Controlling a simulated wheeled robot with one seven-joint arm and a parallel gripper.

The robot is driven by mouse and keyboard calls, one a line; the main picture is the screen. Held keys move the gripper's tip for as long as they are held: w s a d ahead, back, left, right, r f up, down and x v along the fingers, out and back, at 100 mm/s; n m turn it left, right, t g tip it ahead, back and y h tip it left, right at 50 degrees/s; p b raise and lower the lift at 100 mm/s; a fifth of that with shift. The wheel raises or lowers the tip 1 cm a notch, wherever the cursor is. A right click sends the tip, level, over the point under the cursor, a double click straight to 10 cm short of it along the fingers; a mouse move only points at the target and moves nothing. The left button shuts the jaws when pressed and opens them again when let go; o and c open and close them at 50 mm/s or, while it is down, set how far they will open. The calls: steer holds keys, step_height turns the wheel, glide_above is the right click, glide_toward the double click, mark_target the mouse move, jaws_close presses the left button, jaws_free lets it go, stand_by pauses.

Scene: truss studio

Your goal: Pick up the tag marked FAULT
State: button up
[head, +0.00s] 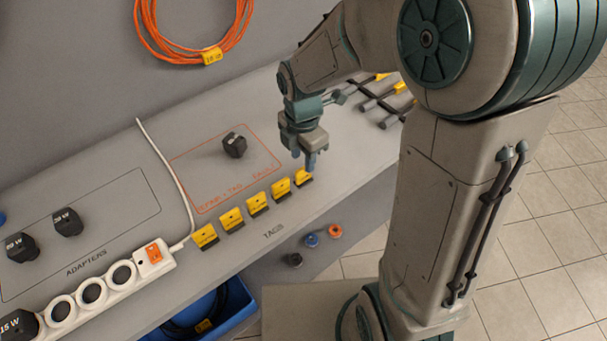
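Several yellow tags stand in a slanting row along the bench's front edge, beside the printed word TAGS. They are a near-left tag (205,237), a second (232,220), a middle one (258,204), a fourth (281,189) and a far-right one (303,177). Their print is too small to read, so I cannot tell which is marked FAULT. My gripper (310,161) points down at the far-right tag, its fingertips just above or at its top and partly covering it. I cannot tell whether they touch it or how far apart they are.
A black adapter (234,146) sits inside a red-outlined area behind the tags. A white power strip (120,276) and its cable lie to the left, near more black adapters (67,222). Dark tools with yellow ends (380,105) lie right of my gripper. A blue bin (235,300) is below.

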mark_target(303, 168)
steer(key=shift+d+f, duration=0.1)
steer(key=shift+f, duration=2.6)
steer(key=shift+c, duration=0.3)
jaws_close()
